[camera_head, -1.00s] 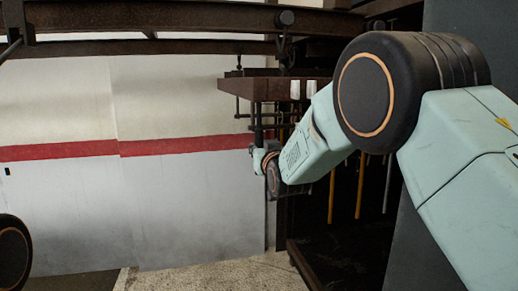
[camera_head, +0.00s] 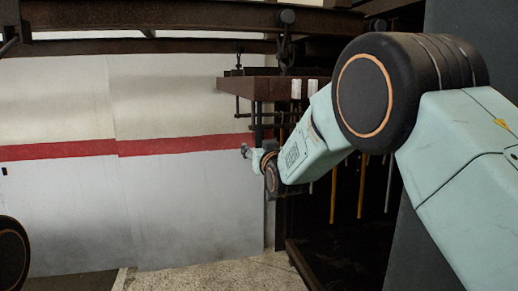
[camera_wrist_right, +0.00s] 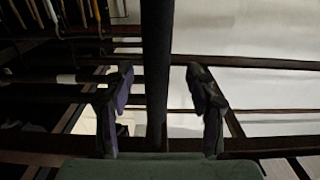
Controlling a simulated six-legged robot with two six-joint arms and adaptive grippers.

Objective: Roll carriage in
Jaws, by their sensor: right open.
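The rusty brown carriage (camera_head: 254,88) hangs below the overhead rail (camera_head: 190,18) right of centre in the head view, with thin dark rods hanging under it. My right gripper (camera_head: 246,151) is small there, below the carriage and just left of the lower rods. In the right wrist view my right gripper (camera_wrist_right: 160,88) is open, its two fingers apart. A dark upright bar (camera_wrist_right: 157,60) shows between the fingers; I cannot tell whether it is within their reach or touching. My left gripper is out of view.
A dark rack with hanging yellow and pale rods (camera_head: 361,187) stands right of the carriage, partly hidden by my right arm. A second beam (camera_head: 150,47) runs below the rail. A white wall with a red stripe (camera_head: 60,152) is behind, with open space in front.

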